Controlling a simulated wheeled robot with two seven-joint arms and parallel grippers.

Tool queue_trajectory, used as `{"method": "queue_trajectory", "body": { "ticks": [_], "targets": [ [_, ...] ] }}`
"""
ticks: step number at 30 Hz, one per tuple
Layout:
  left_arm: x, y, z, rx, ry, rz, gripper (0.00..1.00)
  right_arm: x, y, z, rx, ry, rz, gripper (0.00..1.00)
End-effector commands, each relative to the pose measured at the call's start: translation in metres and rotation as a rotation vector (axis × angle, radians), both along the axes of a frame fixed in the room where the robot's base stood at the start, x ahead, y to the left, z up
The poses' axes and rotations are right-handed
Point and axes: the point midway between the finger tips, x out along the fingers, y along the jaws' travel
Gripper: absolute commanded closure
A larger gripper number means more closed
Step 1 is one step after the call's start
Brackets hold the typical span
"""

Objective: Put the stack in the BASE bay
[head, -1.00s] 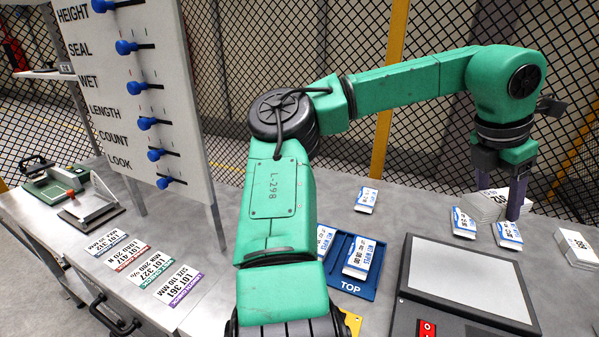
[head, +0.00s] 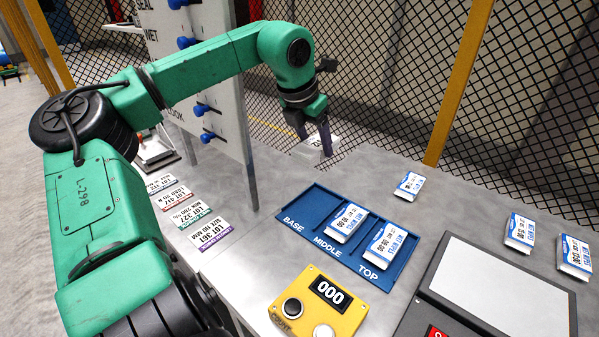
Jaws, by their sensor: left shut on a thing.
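The blue tray (head: 283,237) has bays marked BASE, MIDDLE and TOP. The BASE bay (head: 308,213) is empty. A white and blue packet stack (head: 345,223) lies in MIDDLE and another (head: 385,243) in TOP. My left gripper (head: 325,148) points down, shut on a white stack (head: 312,151), behind the BASE end of the tray. The fingers hide part of this stack, and I cannot tell its exact height over the table. My right gripper is not in view.
A yellow counter box (head: 328,291) reading 000 stands in front of the tray. A dark-framed panel (head: 500,285) is at right. Loose packet stacks (head: 409,186) (head: 520,232) (head: 575,255) lie behind and right. Lot cards (head: 203,232) and an upright board (head: 225,110) are left.

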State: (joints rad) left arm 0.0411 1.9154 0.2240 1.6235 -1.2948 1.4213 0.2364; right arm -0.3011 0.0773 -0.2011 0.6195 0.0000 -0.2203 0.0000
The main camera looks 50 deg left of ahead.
Motion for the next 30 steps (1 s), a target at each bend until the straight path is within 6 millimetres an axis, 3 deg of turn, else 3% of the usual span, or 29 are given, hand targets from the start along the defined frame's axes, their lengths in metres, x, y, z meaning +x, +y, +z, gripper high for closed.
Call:
{"method": "queue_trajectory", "body": {
  "ticks": [7, 10, 18, 29, 30],
  "targets": [
    [0.001, -0.002, -0.09, -0.01, -0.004, -0.004, 0.93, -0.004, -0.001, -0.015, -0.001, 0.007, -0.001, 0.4],
    [0.001, -0.002, -0.116, -0.008, -0.003, -0.004, 0.93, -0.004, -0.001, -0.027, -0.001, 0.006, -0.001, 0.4],
    [0.0, -0.001, -0.156, -0.005, -0.001, -0.002, 0.93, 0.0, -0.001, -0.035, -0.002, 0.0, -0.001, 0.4],
    [0.0, 0.0, -0.161, 0.001, -0.002, -0.001, 0.93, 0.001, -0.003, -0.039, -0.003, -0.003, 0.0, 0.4],
    [0.0, 0.0, -0.161, 0.0, -0.001, -0.001, 0.32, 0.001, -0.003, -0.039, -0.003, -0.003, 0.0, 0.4]
  ]
}}
